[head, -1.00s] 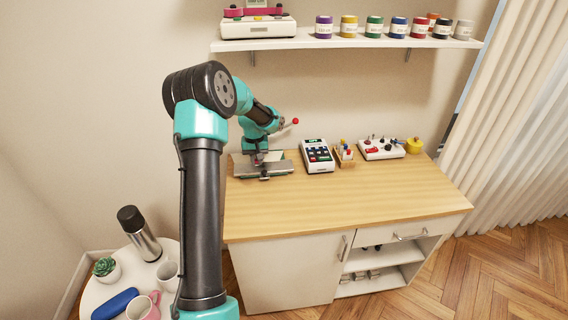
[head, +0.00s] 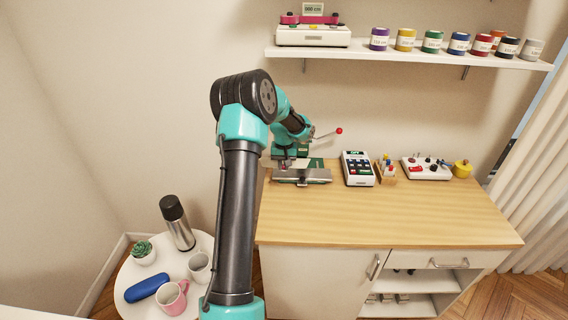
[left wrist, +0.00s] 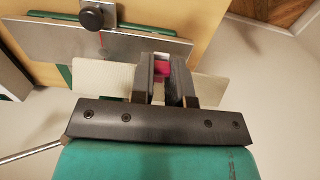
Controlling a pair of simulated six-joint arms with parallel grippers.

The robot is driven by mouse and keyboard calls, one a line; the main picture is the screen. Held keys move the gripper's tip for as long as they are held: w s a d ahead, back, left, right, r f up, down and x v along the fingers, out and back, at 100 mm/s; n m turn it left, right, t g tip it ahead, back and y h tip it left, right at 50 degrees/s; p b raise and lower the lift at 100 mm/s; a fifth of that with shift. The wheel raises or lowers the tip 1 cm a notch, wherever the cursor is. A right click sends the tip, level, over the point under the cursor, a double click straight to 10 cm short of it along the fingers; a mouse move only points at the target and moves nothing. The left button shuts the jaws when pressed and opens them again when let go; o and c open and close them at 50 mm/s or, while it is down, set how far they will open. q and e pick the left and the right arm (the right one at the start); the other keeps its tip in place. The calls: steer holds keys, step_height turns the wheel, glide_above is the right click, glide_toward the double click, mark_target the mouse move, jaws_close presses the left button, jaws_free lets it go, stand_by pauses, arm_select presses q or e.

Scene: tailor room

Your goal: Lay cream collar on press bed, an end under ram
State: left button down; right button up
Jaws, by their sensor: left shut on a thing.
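My left gripper (left wrist: 163,82) is shut on the cream collar (left wrist: 106,78), a flat pale strip that sticks out on both sides of the fingers in the left wrist view. A small pink patch (left wrist: 163,69) shows between the fingers; I cannot tell what it is. The grey metal press bed (left wrist: 60,42) with green edges lies just beyond the collar, and the ram's dark knob (left wrist: 92,18) stands over it. I cannot tell whether collar and bed touch. In the head view my left gripper (head: 284,166) is at the press bed (head: 312,178), partly hiding it.
The press lever with a red knob (head: 339,130) sticks out right. A keypad box (head: 357,168), a pen holder (head: 386,170) and a control box (head: 426,168) stand right of the press. The table front (head: 400,220) is clear. A round side table (head: 128,275) holds a flask and mugs.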

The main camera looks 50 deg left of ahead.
arm_select(q)
steer(key=shift+f, duration=1.95)
steer(key=shift+f, duration=0.5)
steer(key=c, duration=1)
jaws_free()
step_height(320, 180, up, 18)
steer(key=shift+d+f, duration=0.1)
steer(key=shift+f, duration=0.15)
steer(key=shift+f, duration=0.1)
